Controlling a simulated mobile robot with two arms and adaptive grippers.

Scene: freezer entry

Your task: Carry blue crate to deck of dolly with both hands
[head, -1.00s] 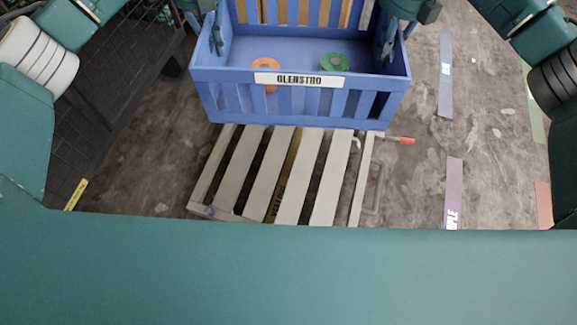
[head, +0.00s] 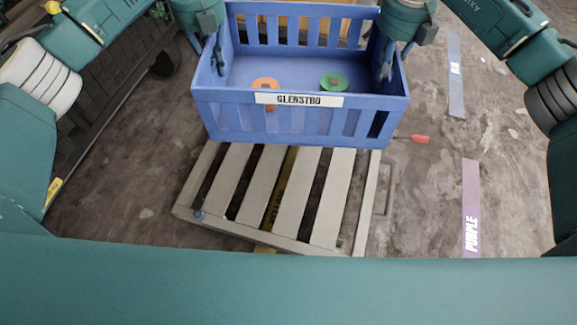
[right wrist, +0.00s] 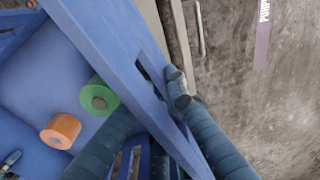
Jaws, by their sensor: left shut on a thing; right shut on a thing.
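The blue crate (head: 300,122) has slatted walls and a white label reading GLENSTBO. An orange roll (head: 266,88) and a green roll (head: 333,82) are inside it. My left gripper (head: 220,62) is shut on its left wall. My right gripper (head: 384,68) is shut on its right wall. The right wrist view shows my right fingers (right wrist: 165,110) on both sides of the blue wall (right wrist: 120,50). The dolly's slatted pale deck (head: 236,188) lies below and nearer than the crate. The crate covers its far part. I cannot tell whether the crate touches the deck.
A dark mesh cage (head: 110,85) stands at the left. A red-tipped thing (head: 419,139) shows right of the crate. Floor strips include a purple one (head: 470,205) and a blue one (head: 455,75). The floor at right is mostly clear.

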